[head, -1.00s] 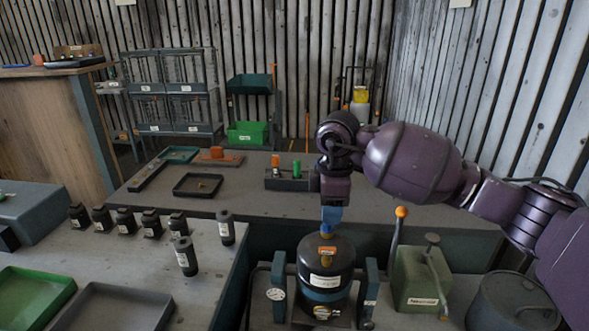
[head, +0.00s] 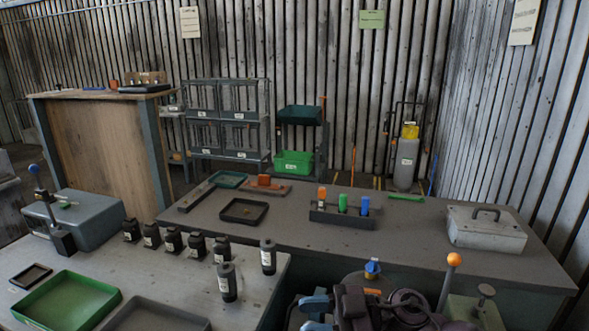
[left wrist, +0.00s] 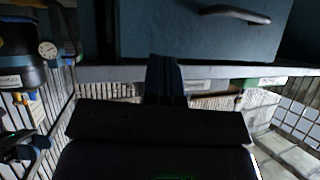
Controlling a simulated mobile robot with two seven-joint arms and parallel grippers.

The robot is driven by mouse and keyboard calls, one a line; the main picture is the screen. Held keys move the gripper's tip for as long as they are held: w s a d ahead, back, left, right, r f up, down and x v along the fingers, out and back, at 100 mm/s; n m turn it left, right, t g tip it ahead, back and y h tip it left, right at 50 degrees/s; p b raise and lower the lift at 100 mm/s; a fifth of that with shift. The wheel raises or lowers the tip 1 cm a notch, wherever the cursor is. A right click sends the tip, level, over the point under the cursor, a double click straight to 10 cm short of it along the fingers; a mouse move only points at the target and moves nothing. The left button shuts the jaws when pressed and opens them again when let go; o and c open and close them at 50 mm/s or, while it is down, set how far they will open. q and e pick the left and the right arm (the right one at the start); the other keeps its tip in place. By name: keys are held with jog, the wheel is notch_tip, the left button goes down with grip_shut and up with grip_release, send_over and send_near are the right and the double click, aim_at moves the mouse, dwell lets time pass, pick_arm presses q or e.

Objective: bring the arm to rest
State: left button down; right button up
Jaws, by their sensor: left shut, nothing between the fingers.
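My left gripper (left wrist: 165,80) shows in the left wrist view, its dark blue fingers together and empty, in front of a dark blue cabinet front. It does not show clearly in the head view. A purple arm of mine (head: 405,308) is folded low at the bottom edge of the head view, in front of the blower housing. Bright blue parts beside it look like my right gripper (head: 317,314), but I cannot tell its opening. The blower housing is mostly hidden; its blue top cap (head: 372,268) shows above the arm.
An orange-knobbed lever (head: 453,260) stands close right of the arm. Several black cylinders (head: 173,240), a green tray (head: 68,302) and a grey tray (head: 155,315) are on the left bench. The rear bench has a plug rack (head: 343,216) and a metal case (head: 486,230).

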jog(key=d+f+m+t+h, duration=1)
jog(key=d+m+t, duration=0.55)
jog(key=t, duration=0.35)
jog(key=s+d+f+m+g+h, duration=0.1)
jog(key=s+d+f+g+h, duration=0.1)
jog(key=s+f, duration=0.3)
jog(key=s+d+f+m+g+h, duration=0.2)
jog(key=s+d+f+h, duration=0.1)
jog(key=s+d+f, duration=0.1)
jog(key=s+d+f+m+g+h, duration=0.1)
jog(key=s+d+f+g+h, duration=0.1)
jog(key=s+f, duration=0.4)
jog(key=shift+d+f+m+g+h, duration=0.25)
jog(key=shift+d+g+h, duration=0.05)
jog(key=shift+d+h, duration=0.3)
